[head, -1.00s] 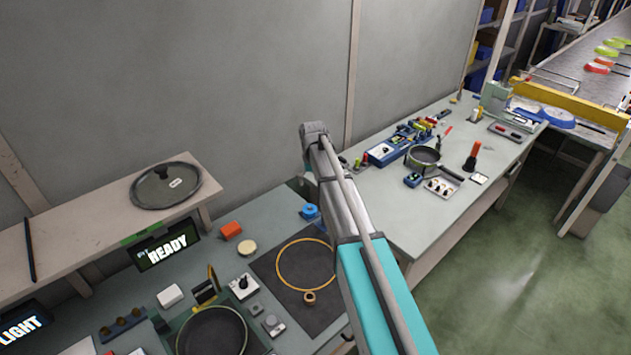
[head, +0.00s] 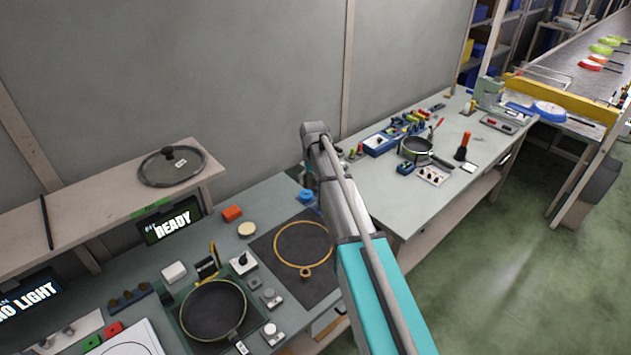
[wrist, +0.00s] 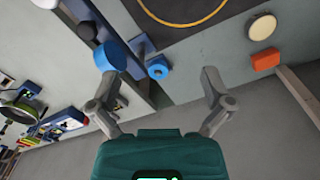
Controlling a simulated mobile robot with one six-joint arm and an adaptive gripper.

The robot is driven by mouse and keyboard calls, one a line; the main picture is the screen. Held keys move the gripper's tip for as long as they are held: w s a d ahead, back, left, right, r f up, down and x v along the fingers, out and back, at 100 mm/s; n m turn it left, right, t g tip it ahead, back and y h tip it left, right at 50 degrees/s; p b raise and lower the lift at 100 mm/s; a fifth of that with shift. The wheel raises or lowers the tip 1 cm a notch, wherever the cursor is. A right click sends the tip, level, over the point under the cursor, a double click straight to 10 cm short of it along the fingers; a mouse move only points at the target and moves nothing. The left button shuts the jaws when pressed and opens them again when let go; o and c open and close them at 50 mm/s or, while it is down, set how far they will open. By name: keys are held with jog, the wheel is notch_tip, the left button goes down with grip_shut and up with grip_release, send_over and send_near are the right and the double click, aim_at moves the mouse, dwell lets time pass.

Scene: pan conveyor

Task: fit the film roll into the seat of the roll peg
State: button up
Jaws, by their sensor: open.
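My gripper (wrist: 158,80) is open and empty in the wrist view, its two fingers spread above the bench. A small blue roll with a hole in its face (wrist: 158,68) shows between the fingers, lower down by a blue bracket (wrist: 142,45). A larger blue cylinder (wrist: 110,56) shows at the left finger, beside a dark round knob (wrist: 87,31). I cannot tell for certain which of these is the film roll and which belongs to the roll peg. In the head view one blue piece (head: 306,195) shows left of my arm, which hides my gripper.
A dark mat with a yellow circle (head: 303,249), an orange block (head: 232,213) and a cream disc (head: 247,229) lie nearby. A pan (head: 213,309) stands at the front. The right bench (head: 400,205) carries another pan (head: 415,148) and several tools. The wall (head: 250,90) rises behind.

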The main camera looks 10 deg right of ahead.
jog(key=shift+s, duration=0.1)
dwell(0.7)
jog(key=s+f+b, duration=0.2)
jog(key=s, duration=1.2)
jog(key=s+f+b, duration=0.3)
jog(key=s, duration=1.2)
jog(key=shift+d+m, duration=0.4)
